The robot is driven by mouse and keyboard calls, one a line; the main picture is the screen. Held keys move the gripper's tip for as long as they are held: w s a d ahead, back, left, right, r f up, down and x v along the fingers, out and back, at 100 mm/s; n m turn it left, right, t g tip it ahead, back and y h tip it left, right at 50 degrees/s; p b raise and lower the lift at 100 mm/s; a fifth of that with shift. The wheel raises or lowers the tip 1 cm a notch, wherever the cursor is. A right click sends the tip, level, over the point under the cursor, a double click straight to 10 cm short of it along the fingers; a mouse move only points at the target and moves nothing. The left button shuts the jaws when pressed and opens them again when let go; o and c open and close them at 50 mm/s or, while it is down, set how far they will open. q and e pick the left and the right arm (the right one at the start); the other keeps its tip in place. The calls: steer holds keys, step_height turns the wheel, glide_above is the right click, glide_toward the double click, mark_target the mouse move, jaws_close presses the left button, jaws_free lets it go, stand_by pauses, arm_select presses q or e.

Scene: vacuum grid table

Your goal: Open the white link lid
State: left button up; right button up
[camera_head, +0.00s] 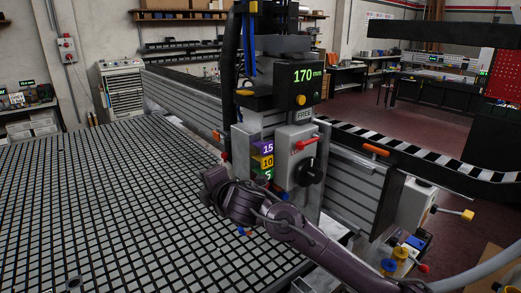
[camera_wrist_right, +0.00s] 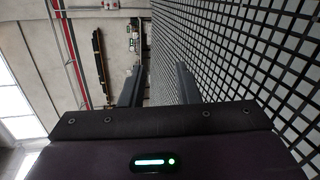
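A pale grey-white box cover (camera_head: 296,150) with a red handle (camera_head: 305,144) and a black knob (camera_head: 308,171) sits on the front of the machine carriage. It looks closed. A second whitish box (camera_head: 415,203) with a yellow-tipped lever is on the right end of the beam. I cannot tell which one is the link lid. My right arm crosses in front of the carriage, its wrist end just left of and below the first box. In the right wrist view my right gripper (camera_wrist_right: 158,84) has its two fingers apart with nothing between them. My left gripper is not in view.
The black grid table (camera_head: 110,205) fills the left and is mostly bare. The carriage display (camera_head: 307,76) reads 170 mm. Coloured number tags (camera_head: 266,162) are left of the box. The beam (camera_head: 350,185) runs behind my arm. Yellow and blue fittings (camera_head: 400,254) stand at lower right.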

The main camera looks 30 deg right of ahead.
step_height(320, 180, up, 19)
steer(key=d+n+t, duration=0.3)
steer(key=n, duration=0.4)
steer(key=s+d+r+n+t, duration=0.1)
steer(key=s+d+r+n, duration=0.25)
steer(key=r, duration=0.45)
steer(key=s+d+r+n+t+y+p, duration=0.1)
steer(key=s+d+r+n+t, duration=0.2)
steer(key=r, duration=0.6)
steer(key=s+d+r+n, duration=0.3)
steer(key=d+r, duration=0.2)
steer(key=r, duration=0.3)
steer(key=r+p+x, duration=0.1)
steer(key=p+x, duration=0.4)
steer(key=x, duration=0.2)
steer(key=shift+d+r, duration=0.25)
steer(key=shift+d, duration=0.05)
jaws_close()
